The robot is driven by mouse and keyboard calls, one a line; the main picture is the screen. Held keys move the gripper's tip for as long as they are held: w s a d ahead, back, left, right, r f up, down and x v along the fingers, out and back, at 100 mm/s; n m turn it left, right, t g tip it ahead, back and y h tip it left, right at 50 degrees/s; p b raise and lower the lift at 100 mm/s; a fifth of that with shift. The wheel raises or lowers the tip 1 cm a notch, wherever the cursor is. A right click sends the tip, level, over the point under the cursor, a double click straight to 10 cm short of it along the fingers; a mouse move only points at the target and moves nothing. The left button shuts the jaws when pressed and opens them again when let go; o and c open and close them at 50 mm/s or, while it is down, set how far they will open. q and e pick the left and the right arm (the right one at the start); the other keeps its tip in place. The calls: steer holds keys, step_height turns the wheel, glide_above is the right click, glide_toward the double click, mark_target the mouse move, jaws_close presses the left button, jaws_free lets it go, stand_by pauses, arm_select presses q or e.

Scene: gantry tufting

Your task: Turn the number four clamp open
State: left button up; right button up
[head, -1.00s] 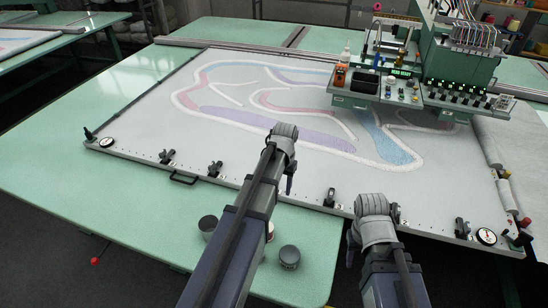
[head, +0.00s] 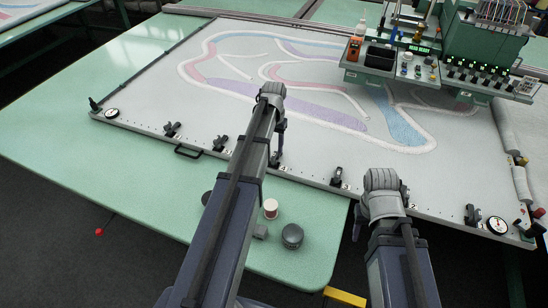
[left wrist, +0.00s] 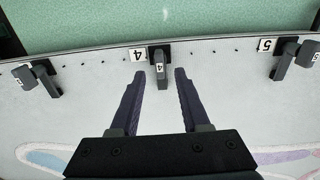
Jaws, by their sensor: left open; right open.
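The number four clamp (left wrist: 160,62) is a dark clamp with a lever marked 4, beside a white 4 label on the frame's edge. My left gripper (left wrist: 159,74) is open in the left wrist view, one finger on each side of the lever. A gap shows on both sides of the lever, so nothing is gripped. In the head view my left gripper (head: 279,145) points down at the clamp (head: 275,161), which its arm partly hides. My right gripper (head: 358,225) is open and empty near the frame's front edge; its fingertips are hard to see.
Clamp five (left wrist: 284,62) and another clamp (left wrist: 43,78) flank clamp four. Several clamps line the white frame (head: 150,105). A black handle (head: 187,152), gauges at the corners (head: 497,225), a white spool (head: 270,208) and a dark round pot (head: 292,235) are nearby.

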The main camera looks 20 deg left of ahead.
mark_target(274, 154)
arm_select(q)
step_height(274, 154, down, 4)
steer(key=b, duration=0.3)
steer(key=shift+c, duration=0.2)
jaws_close()
stand_by(0.4)
